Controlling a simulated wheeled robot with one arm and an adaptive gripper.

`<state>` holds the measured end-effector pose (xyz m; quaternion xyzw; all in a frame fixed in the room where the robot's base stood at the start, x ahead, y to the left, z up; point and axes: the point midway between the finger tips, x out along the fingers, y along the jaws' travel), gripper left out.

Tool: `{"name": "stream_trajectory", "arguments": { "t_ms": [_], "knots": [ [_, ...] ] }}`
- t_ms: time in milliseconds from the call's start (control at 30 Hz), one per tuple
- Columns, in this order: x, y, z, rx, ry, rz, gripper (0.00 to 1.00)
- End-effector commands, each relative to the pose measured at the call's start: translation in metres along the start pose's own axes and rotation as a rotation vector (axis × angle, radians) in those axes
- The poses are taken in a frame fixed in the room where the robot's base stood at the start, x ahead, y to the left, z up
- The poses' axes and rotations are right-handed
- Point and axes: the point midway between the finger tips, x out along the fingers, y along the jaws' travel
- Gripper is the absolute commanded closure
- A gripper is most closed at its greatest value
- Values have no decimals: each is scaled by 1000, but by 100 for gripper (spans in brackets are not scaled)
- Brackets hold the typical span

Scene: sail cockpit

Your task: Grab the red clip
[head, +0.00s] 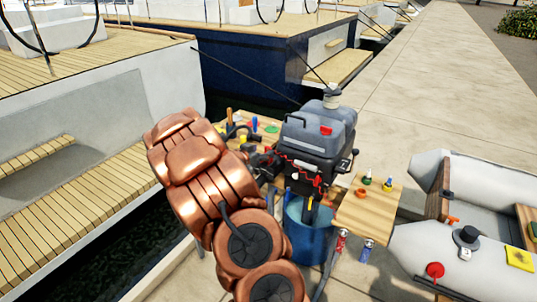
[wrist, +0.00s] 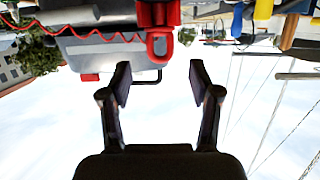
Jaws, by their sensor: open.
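The red clip (wrist: 159,42) shows at the top of the wrist view, a red block with a loop, joined to a coiled red cord (wrist: 100,35). It sits against the grey outboard motor (wrist: 100,58), which appears upside down there. In the head view the motor (head: 318,135) stands upright with the red cord (head: 303,168) on its front; I cannot pick out the clip there. My gripper (wrist: 160,75) is open, with nothing between its fingers; the clip lies just beyond the fingertips, apart from them. In the head view my gripper (head: 263,161) is dark, partly hidden, left of the motor.
A blue bin (head: 308,238) stands under the motor. A wooden side table (head: 365,215) at right holds small bottles and an orange ring (head: 361,192). Another board with tools (head: 240,130) is behind my arm. A grey dinghy (head: 420,250) lies at right; the concrete dock beyond is clear.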

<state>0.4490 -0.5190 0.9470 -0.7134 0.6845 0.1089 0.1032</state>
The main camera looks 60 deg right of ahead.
Motion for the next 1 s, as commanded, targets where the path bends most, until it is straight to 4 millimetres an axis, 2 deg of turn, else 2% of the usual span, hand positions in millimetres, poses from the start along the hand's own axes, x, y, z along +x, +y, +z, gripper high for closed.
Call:
{"name": "stream_trajectory", "arguments": {
  "t_ms": [333,600,933,1000],
  "knots": [
    [27,0,-10,3,4,0,38],
    [48,0,-7,1,-2,0,38],
    [51,0,-7,1,0,-2,38],
    [51,-1,-7,1,0,-2,44]
  ]
}}
